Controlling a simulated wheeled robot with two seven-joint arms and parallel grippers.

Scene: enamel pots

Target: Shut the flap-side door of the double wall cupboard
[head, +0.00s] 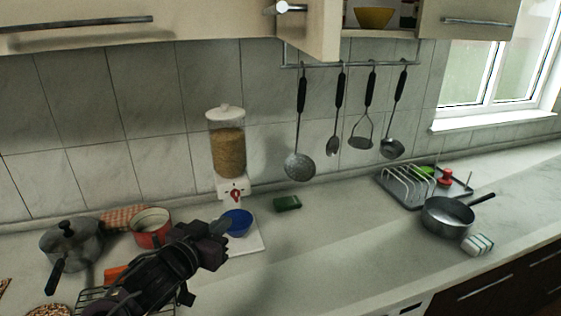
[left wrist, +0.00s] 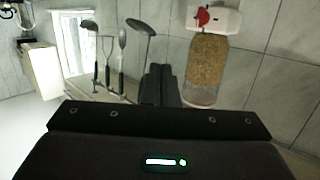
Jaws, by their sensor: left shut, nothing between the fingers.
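The open wall cupboard (head: 385,33) is at the top of the head view, cut off by the frame edge. One door (head: 318,32) stands swung out at its left side, with a round metal handle end (head: 290,7) at the top. A yellow bowl (head: 373,18) is inside. To the right is a cream front (head: 465,22) with a horizontal bar handle. My left gripper (head: 224,227) is shut and empty, low over the counter by the blue bowl, well below the door. Its shut fingers show in the left wrist view (left wrist: 160,82). My right gripper is not in view.
A grain dispenser (head: 227,150) stands behind a blue bowl (head: 238,222). Utensils hang from a rail (head: 350,65) under the cupboard. A pressure cooker (head: 72,245) and red pot (head: 152,228) are left. A pan (head: 447,214) and dish rack (head: 405,187) are right. The middle counter is mostly clear.

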